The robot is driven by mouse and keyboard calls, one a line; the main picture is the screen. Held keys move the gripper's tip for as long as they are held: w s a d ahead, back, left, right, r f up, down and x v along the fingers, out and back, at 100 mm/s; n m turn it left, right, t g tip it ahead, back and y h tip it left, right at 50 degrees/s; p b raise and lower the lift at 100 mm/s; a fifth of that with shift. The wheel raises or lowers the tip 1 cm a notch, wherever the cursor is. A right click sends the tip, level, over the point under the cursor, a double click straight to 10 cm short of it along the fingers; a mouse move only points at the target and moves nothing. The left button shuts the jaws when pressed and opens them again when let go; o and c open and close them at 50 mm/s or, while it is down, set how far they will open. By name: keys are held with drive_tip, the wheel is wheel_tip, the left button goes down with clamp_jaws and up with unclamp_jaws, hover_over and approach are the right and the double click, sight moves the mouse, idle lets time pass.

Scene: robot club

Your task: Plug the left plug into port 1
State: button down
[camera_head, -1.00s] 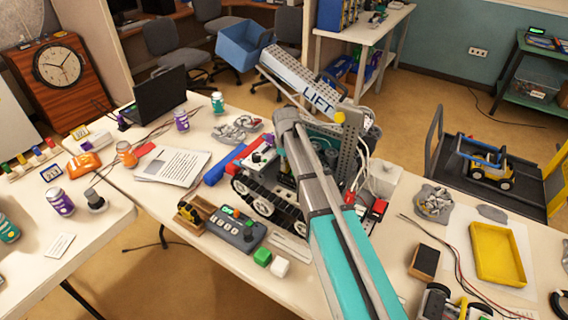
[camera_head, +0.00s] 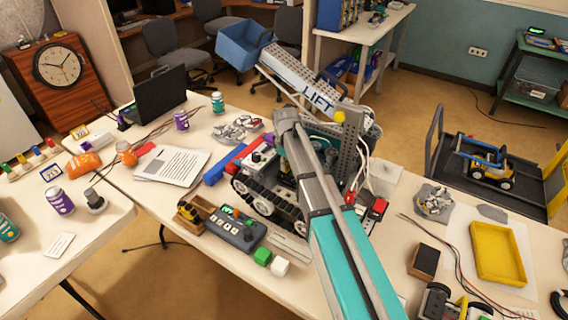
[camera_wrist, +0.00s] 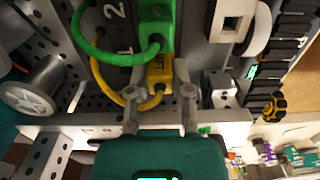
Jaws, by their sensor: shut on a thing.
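In the wrist view my gripper (camera_wrist: 160,97) has its two grey fingers closed on the sides of a yellow plug (camera_wrist: 160,72). A yellow cable (camera_wrist: 130,100) loops from this plug to the left. A green plug (camera_wrist: 156,30) with a green cable (camera_wrist: 92,50) lies just beyond it. The printed marks 1 (camera_wrist: 124,50) and 2 (camera_wrist: 114,11) stand left of the yellow and green plugs. I cannot tell whether the yellow plug is seated in a socket. In the head view my arm reaches over the tracked robot (camera_head: 270,195) and hides the gripper.
A perforated grey panel (camera_wrist: 62,60) and a grey roller (camera_wrist: 30,95) are at the left of the wrist view, black track links (camera_wrist: 285,45) at the right. In the head view the LIFT arm (camera_head: 305,82) rises behind my arm. A control box (camera_head: 235,230) stands in front.

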drive_tip(key=shift+c, duration=2.2)
unclamp_jaws()
drive_tip(key=shift+r, duration=0.1)
drive_tip(key=shift+r+p, duration=2.85)
drive_tip(key=shift+p, duration=0.2)
drive_tip(key=shift+s, duration=0.1)
drive_tip(key=s+d+m, duration=0.5)
drive_tip(key=s+d, duration=0.2)
drive_tip(key=s, duration=0.4)
drive_tip(key=s+d+m, duration=0.6)
drive_tip(key=s+d, duration=0.2)
drive_tip(key=s, duration=0.3)
drive_tip(key=shift+s, duration=0.2)
